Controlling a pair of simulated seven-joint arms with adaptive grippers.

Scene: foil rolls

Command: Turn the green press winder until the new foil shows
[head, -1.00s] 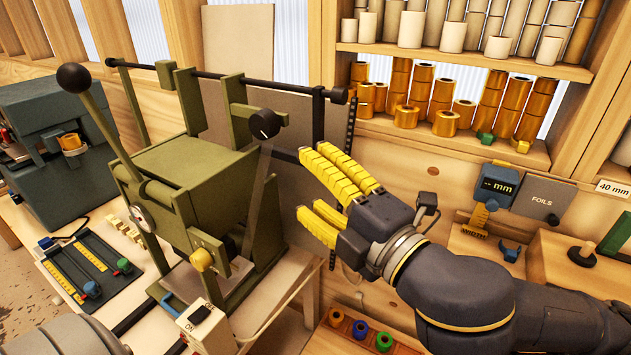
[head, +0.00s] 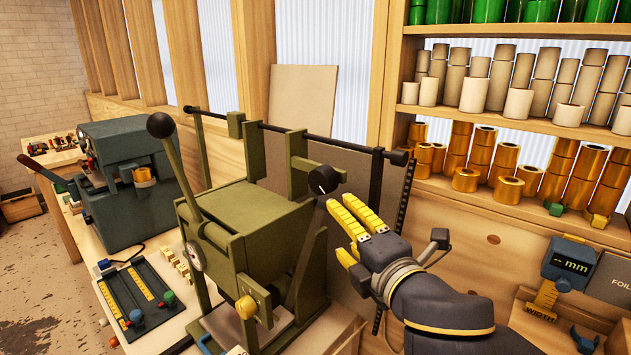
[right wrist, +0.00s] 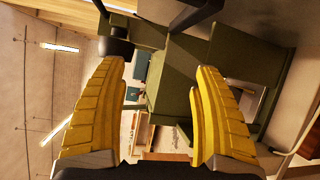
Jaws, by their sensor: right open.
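The green press (head: 252,215) stands on the bench in the head view, with a black ball lever at its upper left. A round black knob with a pale mark, seemingly the winder (head: 322,180), sits at its right side; a dark arm hangs below it. My right gripper (head: 338,230) is open, its yellow fingers just below and right of this knob. Contact cannot be told. In the right wrist view the open fingers (right wrist: 160,70) point at the press (right wrist: 180,80); a black knob (right wrist: 115,47) lies by the left fingertip. No foil is clearly visible on the press. My left gripper is not in view.
A grey-green machine (head: 130,180) stands left of the press. A slotted tray with coloured knobs (head: 140,295) lies in front of it. Shelves (head: 500,120) at the right hold gold, cream and green rolls. A width gauge (head: 567,262) stands at lower right.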

